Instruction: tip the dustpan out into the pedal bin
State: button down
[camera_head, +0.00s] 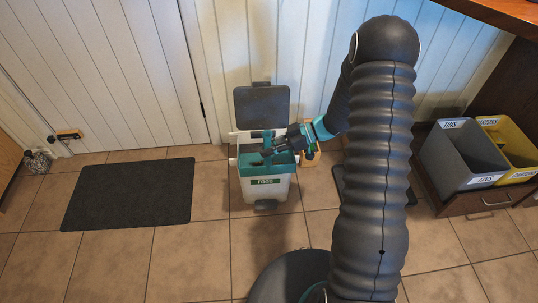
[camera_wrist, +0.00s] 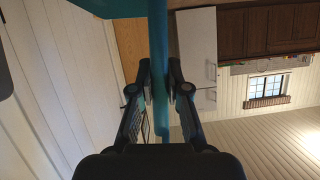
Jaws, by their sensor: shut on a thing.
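My gripper (camera_head: 277,146) is over the bin's opening, reaching in from the right. It is shut on a teal handle, which runs between the fingers in the wrist view (camera_wrist: 158,70). This is the dustpan; a wider teal part of it shows at the top of that view. In the head view the dustpan is small and partly hidden by my gripper. Its contents cannot be made out.
A dark mat (camera_head: 130,193) lies on the tiles left of the bin. A grey crate (camera_head: 460,157) labelled TINS and a yellow crate (camera_head: 510,145) stand at the right. A wire-like basket (camera_head: 38,160) is at the far left. Tiled floor in front of the bin is clear.

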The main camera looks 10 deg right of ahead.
jog(key=w, duration=0.1)
jog(key=w+r+m, duration=0.1)
jog(key=shift+w+m+g, duration=0.3)
jog(key=shift+w+g, duration=0.1)
jog(key=w+m+g+y+b, duration=0.1)
jog(key=w+m+g, duration=0.3)
jog(key=w, duration=1.2)
jog(key=m+b, duration=0.1)
jog(key=m, duration=0.2)
jog(key=shift+w+y, duration=0.15)
jog(key=shift+y, duration=0.25)
dwell(1.3)
jog(key=shift+r, duration=0.1)
